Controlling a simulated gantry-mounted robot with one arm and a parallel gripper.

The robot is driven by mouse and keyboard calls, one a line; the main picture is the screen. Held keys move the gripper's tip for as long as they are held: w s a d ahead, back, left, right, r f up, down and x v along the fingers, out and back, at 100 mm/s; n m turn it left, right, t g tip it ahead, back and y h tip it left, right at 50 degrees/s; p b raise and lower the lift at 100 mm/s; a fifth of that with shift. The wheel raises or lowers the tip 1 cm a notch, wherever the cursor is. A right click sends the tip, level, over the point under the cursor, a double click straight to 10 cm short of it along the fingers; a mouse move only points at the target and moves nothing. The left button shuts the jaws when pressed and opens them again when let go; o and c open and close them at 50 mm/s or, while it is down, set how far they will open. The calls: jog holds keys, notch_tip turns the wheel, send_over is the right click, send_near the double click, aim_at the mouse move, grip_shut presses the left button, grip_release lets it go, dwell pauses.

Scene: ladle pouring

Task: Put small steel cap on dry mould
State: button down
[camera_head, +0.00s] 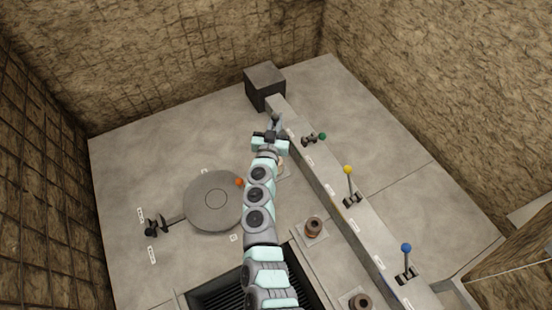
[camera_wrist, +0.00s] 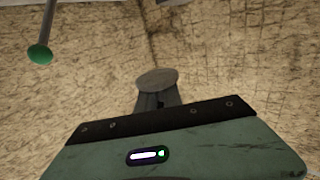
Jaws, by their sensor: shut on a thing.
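My gripper (camera_head: 274,128) is shut on a grey piece that appears to be the small steel cap (camera_wrist: 157,80). Its flat oval top shows beyond the dark edge of my gripper in the wrist view, and its lower part is hidden. In the head view the gripper is near the far end of the long rail, and the held piece is small there. A brown mould (camera_head: 313,227) stands on a pale plate right of my arm. A second mould (camera_head: 360,301) is at the lower edge. A third (camera_head: 283,163) is mostly hidden behind my arm. I cannot tell which is dry.
The rail (camera_head: 325,187) carries levers with green (camera_head: 322,136), yellow (camera_head: 347,170) and blue (camera_head: 406,248) knobs. The green knob is also upper left in the wrist view (camera_wrist: 40,53). A grey round disc (camera_head: 205,215) is left of my arm. A dark block (camera_head: 265,85) stands behind.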

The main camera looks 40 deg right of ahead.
notch_tip(320, 180, down, 20)
jog(key=b, duration=1.4)
jog(key=shift+r, duration=0.15)
jog(key=shift+f+b, duration=0.5)
jog(key=shift+f, duration=0.05)
jog(key=c, duration=1.6)
grip_release()
jog(key=shift+o, duration=0.5)
jog(key=shift+r, duration=0.2)
jog(key=p+v, duration=0.6)
jog(key=v, duration=0.6)
jog(key=shift+r+p, duration=0.2)
jog(key=shift+p, duration=0.1)
